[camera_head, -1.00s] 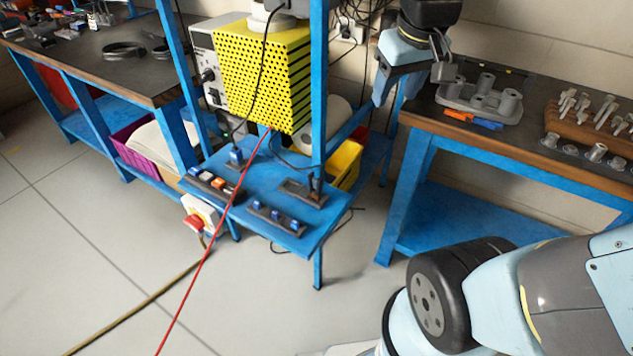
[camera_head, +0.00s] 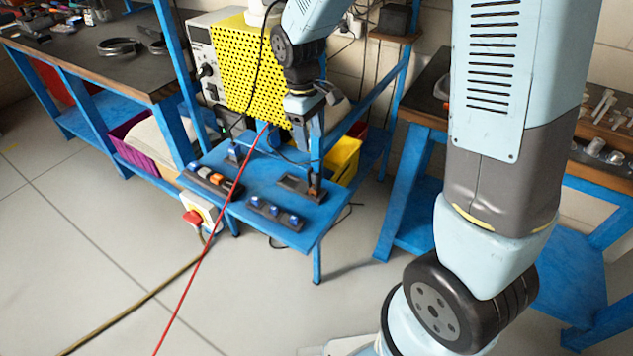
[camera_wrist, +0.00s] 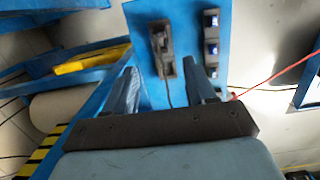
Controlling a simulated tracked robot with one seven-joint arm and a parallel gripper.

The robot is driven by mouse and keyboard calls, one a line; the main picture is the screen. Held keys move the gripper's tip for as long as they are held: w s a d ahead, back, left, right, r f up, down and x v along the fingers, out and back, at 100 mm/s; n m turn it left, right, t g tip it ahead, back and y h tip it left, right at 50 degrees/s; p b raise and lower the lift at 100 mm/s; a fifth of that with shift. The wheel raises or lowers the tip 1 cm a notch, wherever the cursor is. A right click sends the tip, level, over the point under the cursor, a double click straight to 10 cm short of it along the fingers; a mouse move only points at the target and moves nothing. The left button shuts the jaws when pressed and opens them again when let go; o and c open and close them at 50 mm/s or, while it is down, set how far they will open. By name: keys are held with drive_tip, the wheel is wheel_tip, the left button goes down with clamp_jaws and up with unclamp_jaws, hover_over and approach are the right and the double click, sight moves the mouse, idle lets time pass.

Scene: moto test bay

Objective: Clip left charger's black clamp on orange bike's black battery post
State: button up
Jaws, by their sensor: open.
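My gripper (camera_head: 306,125) is open and empty, above the back right part of the blue table (camera_head: 250,210). In the wrist view, the two fingers of my gripper (camera_wrist: 163,85) stand apart, pointing toward a dark holder with a black clamp-like piece (camera_wrist: 160,42). A black cable runs from that piece between the fingers, apart from them. In the head view the same black piece (camera_head: 313,183) stands on the table's right side, below my gripper. A red cable (camera_head: 205,255) runs down across the table to the floor. The orange bike and its battery post are not in view.
A yellow perforated box (camera_head: 245,65) and a grey unit with knobs (camera_head: 203,65) stand behind the table. Strips with blue switches (camera_head: 273,213) lie on it. Blue frame posts rise close to my gripper. A yellow bin (camera_head: 343,158) is behind. Floor at left is mostly clear.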

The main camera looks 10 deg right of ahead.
sight(314, 171)
drive_tip(key=shift+a+f, duration=0.15)
drive_tip(key=shift+f, duration=0.05)
drive_tip(key=f, duration=0.8)
drive_tip(key=shift+s+d+f, duration=0.25)
drive_tip(key=shift+d, duration=0.15)
drive_tip(key=shift+s+d+f, duration=0.1)
drive_tip(key=shift+d+f, duration=0.05)
drive_tip(key=shift+f, duration=1.15)
drive_tip(key=shift+s+d+f, duration=0.1)
drive_tip(key=shift+d+f, duration=0.05)
drive_tip(key=shift+f, duration=1.15)
